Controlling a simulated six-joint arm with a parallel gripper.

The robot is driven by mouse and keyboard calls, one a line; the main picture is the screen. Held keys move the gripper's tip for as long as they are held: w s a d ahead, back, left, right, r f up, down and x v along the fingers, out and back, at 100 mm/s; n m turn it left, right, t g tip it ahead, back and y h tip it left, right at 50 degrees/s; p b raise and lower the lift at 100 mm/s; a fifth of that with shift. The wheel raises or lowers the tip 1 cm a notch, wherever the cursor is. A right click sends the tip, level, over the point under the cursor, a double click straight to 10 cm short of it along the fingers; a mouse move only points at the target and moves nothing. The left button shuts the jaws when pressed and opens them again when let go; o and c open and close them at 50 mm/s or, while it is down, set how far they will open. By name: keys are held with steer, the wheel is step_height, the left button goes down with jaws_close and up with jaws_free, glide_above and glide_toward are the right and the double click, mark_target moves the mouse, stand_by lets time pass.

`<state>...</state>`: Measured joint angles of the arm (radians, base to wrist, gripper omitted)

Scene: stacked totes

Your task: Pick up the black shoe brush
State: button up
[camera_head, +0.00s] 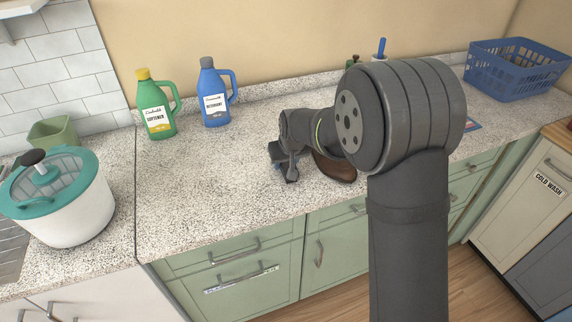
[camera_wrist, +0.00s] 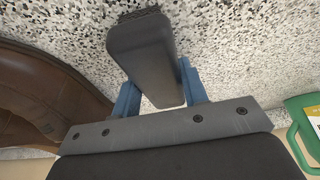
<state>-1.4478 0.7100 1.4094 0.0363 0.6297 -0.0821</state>
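The black shoe brush (camera_wrist: 145,60) shows in the wrist view as a long dark block with dark bristles at its far end. My gripper (camera_wrist: 155,72) has its two blue fingers on either side of the brush. The right finger lies close along the brush. A sliver of counter shows between the left finger and the near end. I cannot tell whether both fingers press on it. In the head view my gripper (camera_head: 282,165) is low at the counter, left of a brown shoe, with the dark brush (camera_head: 291,174) at its fingers.
The brown shoe (camera_head: 336,168) is close beside the gripper, also in the wrist view (camera_wrist: 40,90). A green softener bottle (camera_head: 156,106) and a blue detergent bottle (camera_head: 214,95) stand behind to the left. A blue basket (camera_head: 515,75) is far right. Counter left of the gripper is clear.

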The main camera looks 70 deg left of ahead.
steer(key=shift+r, duration=0.15)
steer(key=shift+c, duration=0.2)
step_height(320, 180, up, 4)
steer(key=shift+r, duration=0.2)
steer(key=w+d+r, duration=0.7)
steer(key=w, duration=0.2)
steer(key=shift+d, duration=0.25)
steer(key=shift+o, duration=0.6)
steer(key=w+a+m, duration=0.1)
steer(key=w+a, duration=0.1)
steer(key=w, duration=0.3)
steer(key=w+a+m+t, duration=0.1)
steer(key=w+a+m, duration=0.1)
steer(key=w, duration=0.4)
steer(key=w+a+m, duration=0.1)
steer(key=w+a, duration=0.2)
steer(key=w, duration=0.2)
steer(key=shift+w+f+t+h, duration=0.3)
steer(key=shift+f, duration=0.05)
steer(key=w+f+m+t+h, duration=0.15)
steer(key=w+m, duration=0.35)
steer(key=w, duration=1.1)
steer(key=shift+y, duration=0.25)
steer(key=shift+w+f, duration=0.15)
steer(key=shift+f, duration=3.2)
